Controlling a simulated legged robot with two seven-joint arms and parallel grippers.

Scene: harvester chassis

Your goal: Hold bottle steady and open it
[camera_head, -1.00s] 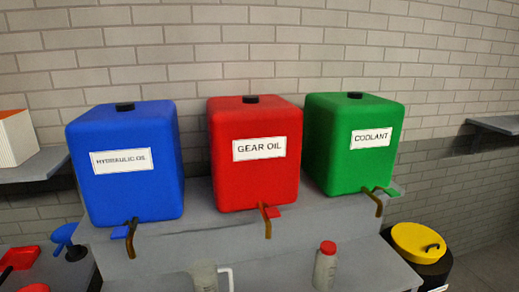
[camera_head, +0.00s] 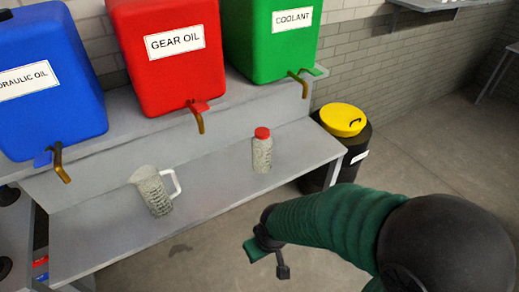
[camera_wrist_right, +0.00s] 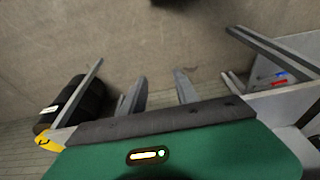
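The bottle (camera_head: 262,155) stands upright on the lower grey shelf in the head view. It is a clear-grey bottle with a red cap (camera_head: 262,133) on it. My right gripper (camera_head: 270,262) is in front of the shelf, apart from the bottle and nearer to me. In the right wrist view its two fingers (camera_wrist_right: 160,85) stand apart with nothing between them. My left gripper is not in view.
A clear jug (camera_head: 153,192) with a white handle stands left of the bottle. Blue (camera_head: 50,85), red (camera_head: 168,50) and green (camera_head: 270,40) tanks with taps sit on the step above. A black drum with a yellow lid (camera_head: 343,120) stands right of the shelf.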

